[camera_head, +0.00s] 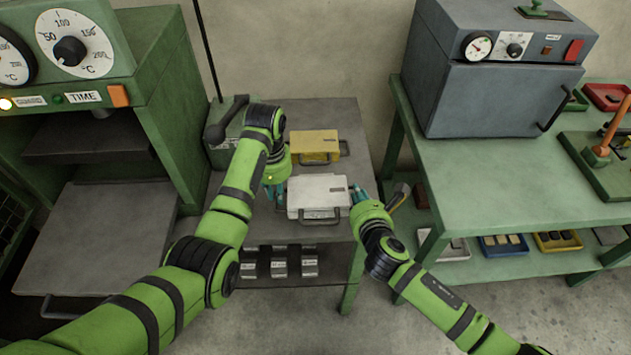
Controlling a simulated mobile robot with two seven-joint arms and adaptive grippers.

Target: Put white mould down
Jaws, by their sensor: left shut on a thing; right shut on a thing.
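The white mould (318,190) is a flat pale block with a handle at its front edge. It is at the front of the small grey table (338,118) in the middle of the head view. My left gripper (277,193) is shut on its left side. My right gripper (358,194) is shut on its right side. I cannot tell whether the mould touches the tabletop or is held slightly above it. A yellow mould (315,143) with a handle lies just behind it on the same table.
A green press (160,110) with dials and a grey lower platen (110,235) stands at the left. A grey oven (490,95) sits on the green bench (500,180) at the right. Small labelled blocks (279,266) lie on the shelf below the small table.

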